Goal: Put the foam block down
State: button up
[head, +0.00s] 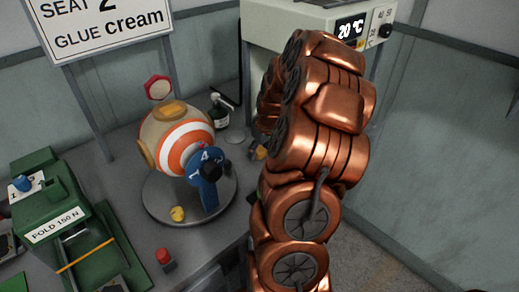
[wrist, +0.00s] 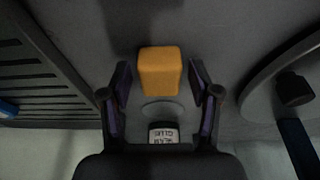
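The foam block (wrist: 160,72) is orange-yellow and shows between the two fingers of my gripper (wrist: 159,82) in the wrist view. A narrow dark gap shows on each side of the block, so the fingers look apart from it. The block appears to rest on the grey bench top (wrist: 225,30); its underside is hidden. In the head view my copper arm covers most of the gripper, and only a small yellowish patch (head: 259,152) shows beside the arm, right of the turntable.
A glue bottle (head: 219,110) and a pale disc (head: 236,137) stand close by. The turntable (head: 160,205) carries a striped ball (head: 185,145) and a blue clamp (head: 207,185). A green press (head: 65,225) is at left. A white-topped unit (head: 290,30) reads 20 °C.

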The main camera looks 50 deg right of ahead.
jog(key=shift+r, duration=0.15)
jog(key=b+v, duration=0.1)
jog(key=v, duration=1.1)
dwell(0.6)
